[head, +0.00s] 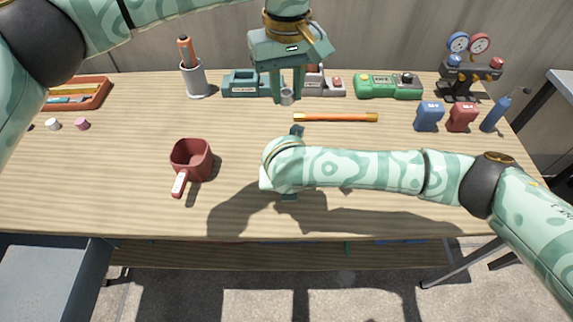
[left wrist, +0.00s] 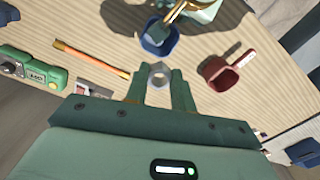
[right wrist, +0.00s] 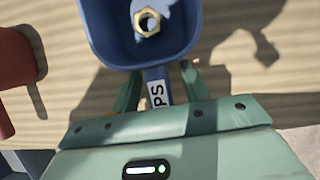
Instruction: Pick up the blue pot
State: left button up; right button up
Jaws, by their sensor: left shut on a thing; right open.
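The blue pot (right wrist: 138,55) is under my right arm and hidden in the head view. The right wrist view shows it close, with a brass nut (right wrist: 147,21) inside and its handle (right wrist: 157,90), with a white label, toward me. My right gripper (right wrist: 160,80) is open, with one finger on each side of the handle. In the left wrist view the blue pot (left wrist: 159,38) stands on the table by my right gripper. My left gripper (head: 287,97) is shut on a grey nut (left wrist: 159,75), held above the back of the table.
A red pot (head: 191,160) stands left of the blue pot. An orange stick (head: 335,117) lies behind my right arm. A green meter (head: 388,86), blue box (head: 429,117), red box (head: 461,117) and gauges (head: 470,65) stand at the back right. The front left is clear.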

jog(key=shift+c, duration=0.3)
grip_shut()
notch_tip(320, 180, up, 8)
jog(key=shift+r, duration=0.1)
jog(key=shift+f, duration=3.75)
